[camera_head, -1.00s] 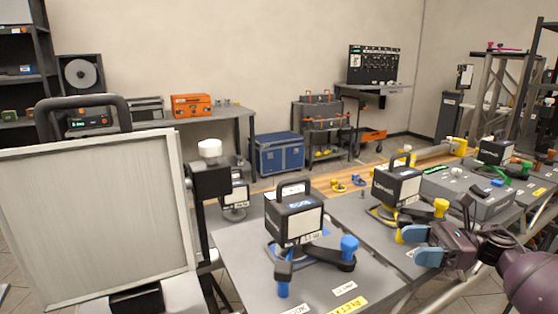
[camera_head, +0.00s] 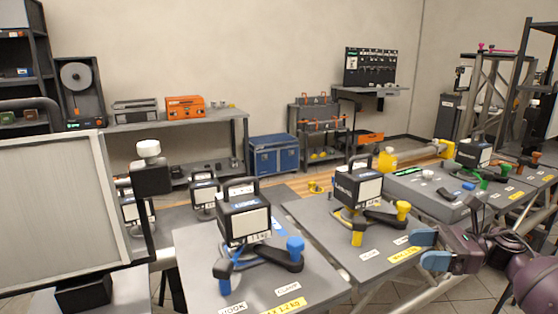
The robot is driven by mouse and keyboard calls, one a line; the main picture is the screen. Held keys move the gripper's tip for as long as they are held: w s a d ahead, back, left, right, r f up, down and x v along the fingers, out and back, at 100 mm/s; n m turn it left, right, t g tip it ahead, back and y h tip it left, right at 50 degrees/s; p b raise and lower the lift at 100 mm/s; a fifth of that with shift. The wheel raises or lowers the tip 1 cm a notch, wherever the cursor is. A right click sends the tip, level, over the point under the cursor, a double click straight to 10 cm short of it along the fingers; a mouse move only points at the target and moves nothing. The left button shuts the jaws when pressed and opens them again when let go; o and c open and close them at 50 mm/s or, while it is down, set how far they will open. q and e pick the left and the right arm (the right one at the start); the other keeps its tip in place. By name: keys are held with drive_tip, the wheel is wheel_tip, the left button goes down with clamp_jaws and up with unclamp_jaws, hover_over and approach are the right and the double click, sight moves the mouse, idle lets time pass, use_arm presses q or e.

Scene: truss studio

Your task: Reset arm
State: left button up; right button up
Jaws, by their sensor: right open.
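My right gripper (camera_head: 430,250) shows at the lower right of the head view, with blue fingertips apart and nothing between them. It is just right of the table that bears a black device with yellow knobs (camera_head: 358,190). Its arm comes in from the right edge. My left gripper is not in the view.
A black device with blue knobs (camera_head: 245,218) stands on the nearest grey table (camera_head: 200,252). A large framed panel (camera_head: 55,210) blocks the left. A blue chest (camera_head: 272,156) and an orange case (camera_head: 185,107) are farther back. Green-knobbed equipment (camera_head: 473,155) stands on the right.

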drive_tip(key=s+d+f+m+t+h, duration=0.35)
drive_tip(key=s+f+m+t, duration=0.45)
drive_tip(key=m, duration=0.5)
drive_tip(key=s+d+f+m+t+h, duration=0.4)
drive_tip(key=f+m, duration=0.5)
drive_tip(key=m, duration=0.5)
drive_tip(key=s+d+f+m+g+h, duration=0.25)
drive_tip(key=s+m, duration=0.25)
drive_tip(key=s, duration=0.3)
drive_tip(key=s+d+f+m+g+h, duration=0.1)
drive_tip(key=s+f+m+h, duration=0.35)
drive_tip(key=s, duration=0.35)
drive_tip(key=s+d+f+m+g+h, duration=0.1)
drive_tip(key=s+f+m+g+h, duration=0.15)
drive_tip(key=s+m, duration=0.45)
drive_tip(key=a+f+m+t, duration=0.2)
drive_tip(key=a+f+m, duration=0.2)
drive_tip(key=a+m, duration=0.75)
use_arm(q)
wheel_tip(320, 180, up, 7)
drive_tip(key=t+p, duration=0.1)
drive_tip(key=p, duration=0.6)
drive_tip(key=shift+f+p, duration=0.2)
drive_tip(key=shift+p, duration=0.2)
use_arm(e)
drive_tip(key=a+r+n+t, duration=0.1)
drive_tip(key=a+r+n, duration=0.2)
drive_tip(key=r, duration=0.4)
drive_tip(key=shift+s+h, duration=0.2)
drive_tip(key=shift+h, duration=0.2)
